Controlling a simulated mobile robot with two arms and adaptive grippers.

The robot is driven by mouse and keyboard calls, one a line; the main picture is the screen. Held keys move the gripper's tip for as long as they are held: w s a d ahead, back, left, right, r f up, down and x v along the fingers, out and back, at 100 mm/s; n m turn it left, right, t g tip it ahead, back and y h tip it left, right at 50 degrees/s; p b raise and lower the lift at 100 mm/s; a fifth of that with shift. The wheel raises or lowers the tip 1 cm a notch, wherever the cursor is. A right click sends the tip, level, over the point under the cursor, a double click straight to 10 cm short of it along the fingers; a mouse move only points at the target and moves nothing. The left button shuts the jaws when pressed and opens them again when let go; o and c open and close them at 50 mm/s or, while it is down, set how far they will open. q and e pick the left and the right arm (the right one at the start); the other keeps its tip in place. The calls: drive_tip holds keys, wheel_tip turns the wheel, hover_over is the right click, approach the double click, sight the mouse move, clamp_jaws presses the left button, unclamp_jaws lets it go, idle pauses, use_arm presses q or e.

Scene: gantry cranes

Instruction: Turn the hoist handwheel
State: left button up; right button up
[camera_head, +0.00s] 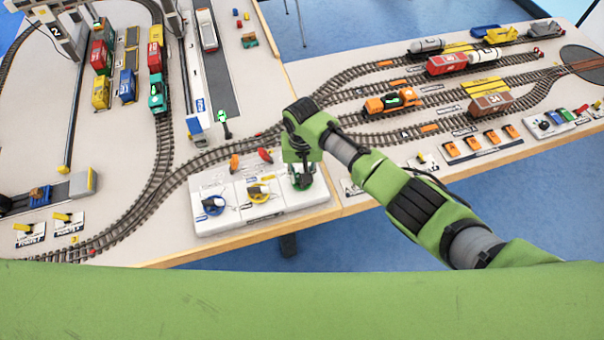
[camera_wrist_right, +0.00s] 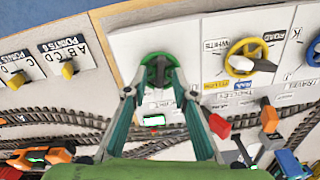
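Three handwheels sit in a row on the white control panel (camera_head: 228,196). The left one is blue (camera_head: 213,205), the middle one yellow (camera_head: 258,193), and the right one green (camera_head: 302,182). No hoist label can be read near them. My right gripper (camera_head: 300,168) points down over the green wheel and partly hides it. In the right wrist view the green wheel (camera_wrist_right: 158,74), with a dark handle, lies between the fingertips of my right gripper (camera_wrist_right: 159,92). The fingers are apart; contact with the rim cannot be told. My left gripper is out of view.
Tracks with wagons run behind and to the right, including an orange locomotive (camera_head: 393,101). Yellow point switches (camera_head: 62,217) lie at the left front. The wooden table edge (camera_head: 235,243) runs close in front.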

idle(0.3)
wheel_tip(320, 180, up, 12)
idle(0.4)
idle(0.9)
